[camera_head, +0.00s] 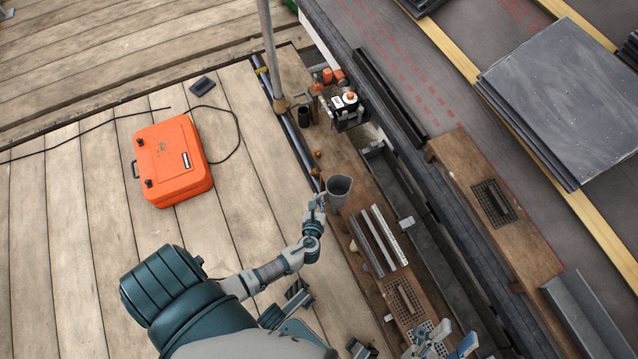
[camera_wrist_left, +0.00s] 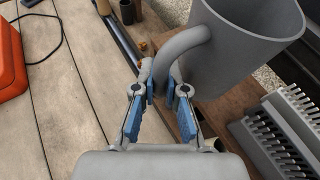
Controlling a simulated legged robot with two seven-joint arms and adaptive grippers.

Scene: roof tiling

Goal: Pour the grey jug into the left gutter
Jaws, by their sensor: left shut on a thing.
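The grey jug (camera_head: 339,188) is over the brown plank, its mouth facing up in the head view. My left gripper (camera_head: 321,203) is shut on its handle. In the left wrist view the blue-padded fingers (camera_wrist_left: 163,92) close around the handle, and the jug body (camera_wrist_left: 245,50) fills the upper right. I cannot make out any contents. A long grey gutter (camera_head: 436,248) runs along the eave, right of the jug and apart from it. I cannot tell which stretch is the left gutter. My right gripper (camera_head: 456,338) is at the bottom, its fingers spread and empty.
Grey comb-like strips (camera_head: 379,238) and a perforated brick (camera_head: 405,300) lie on the plank below the jug. A pole (camera_head: 270,50) and a black-and-white device (camera_head: 348,108) stand above it. An orange case (camera_head: 172,160) sits on the otherwise largely clear deck.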

